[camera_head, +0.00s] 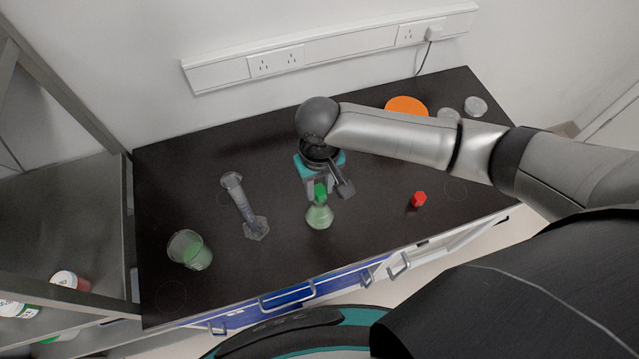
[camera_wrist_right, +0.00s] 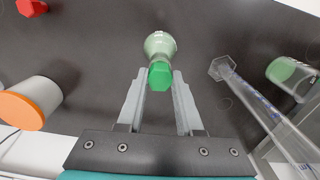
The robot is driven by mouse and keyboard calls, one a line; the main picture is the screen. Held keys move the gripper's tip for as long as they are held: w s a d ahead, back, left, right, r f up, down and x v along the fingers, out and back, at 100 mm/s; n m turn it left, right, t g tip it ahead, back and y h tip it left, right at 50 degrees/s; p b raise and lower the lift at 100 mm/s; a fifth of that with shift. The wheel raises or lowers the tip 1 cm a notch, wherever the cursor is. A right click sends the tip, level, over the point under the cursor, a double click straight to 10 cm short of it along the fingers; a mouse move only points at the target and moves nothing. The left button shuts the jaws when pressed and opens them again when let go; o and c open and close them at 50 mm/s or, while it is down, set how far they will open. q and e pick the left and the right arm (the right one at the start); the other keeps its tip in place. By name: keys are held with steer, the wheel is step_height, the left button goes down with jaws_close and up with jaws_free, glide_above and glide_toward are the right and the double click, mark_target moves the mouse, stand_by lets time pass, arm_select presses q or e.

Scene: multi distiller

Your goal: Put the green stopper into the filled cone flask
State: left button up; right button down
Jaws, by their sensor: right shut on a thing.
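The cone flask (camera_head: 319,217) holds pale green liquid and stands upright near the middle of the dark bench. My right gripper (camera_head: 318,187) is above the flask and shut on the green stopper (camera_head: 320,194). In the right wrist view the green stopper (camera_wrist_right: 160,75) sits between the fingertips of the right gripper (camera_wrist_right: 160,80) and overlaps the neck of the flask (camera_wrist_right: 160,45). I cannot tell whether the stopper is in the mouth or just above it. My left gripper is not in view.
A clear measuring cylinder (camera_head: 242,205) and a beaker with green liquid (camera_head: 190,250) stand to the left. A red stopper (camera_head: 418,199) lies to the right. An orange-topped container (camera_head: 406,105) and clear glass pieces (camera_head: 475,106) are at the back right. The bench's front edge is close.

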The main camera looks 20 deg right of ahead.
steer(key=shift+f, duration=0.55)
steer(key=shift+c, duration=2.4)
jaws_free()
steer(key=shift+r, duration=0.15)
step_height(320, 180, up, 15)
steer(key=shift+p, duration=0.4)
steer(key=shift+s, duration=0.1)
